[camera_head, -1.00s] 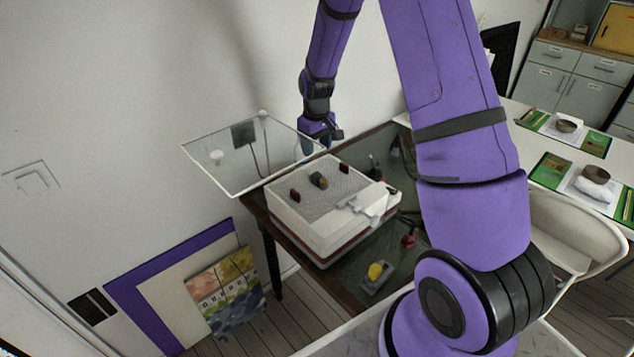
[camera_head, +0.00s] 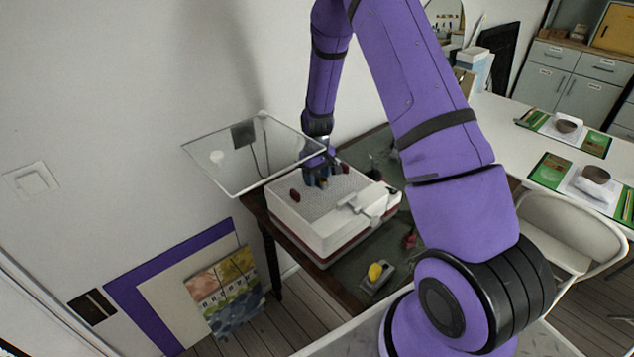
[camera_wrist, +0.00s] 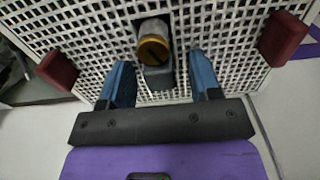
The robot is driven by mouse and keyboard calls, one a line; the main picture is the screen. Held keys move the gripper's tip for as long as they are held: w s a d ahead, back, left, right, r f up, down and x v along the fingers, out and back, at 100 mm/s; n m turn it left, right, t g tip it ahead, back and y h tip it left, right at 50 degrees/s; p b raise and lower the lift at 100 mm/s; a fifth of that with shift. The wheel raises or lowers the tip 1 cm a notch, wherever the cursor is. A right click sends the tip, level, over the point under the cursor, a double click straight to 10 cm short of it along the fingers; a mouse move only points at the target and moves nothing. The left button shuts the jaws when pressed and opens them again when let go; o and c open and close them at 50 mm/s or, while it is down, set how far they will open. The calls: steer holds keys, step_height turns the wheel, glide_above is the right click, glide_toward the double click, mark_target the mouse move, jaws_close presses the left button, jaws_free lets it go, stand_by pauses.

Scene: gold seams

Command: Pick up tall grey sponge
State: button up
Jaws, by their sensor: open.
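A grey upright piece (camera_wrist: 158,79) stands on the white perforated top of the box, between my fingers in the wrist view. It is probably the tall grey sponge, though its shape is partly unclear. A pale cylinder with a gold-brown end (camera_wrist: 153,46) is right against or just beyond it; I cannot tell whether they are one thing. My gripper (camera_wrist: 160,60) is open, with one blue finger on each side and visible gaps. In the head view my gripper (camera_head: 318,178) is low over the box top and hides most of the grey piece.
Dark red blocks stand left (camera_wrist: 57,71) and right (camera_wrist: 282,38) on the perforated box (camera_head: 345,205). A clear panel (camera_head: 250,155) is beside the box. A yellow object (camera_head: 375,271) sits on the dark table in front. White wall rises behind.

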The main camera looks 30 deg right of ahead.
steer(key=c, duration=1)
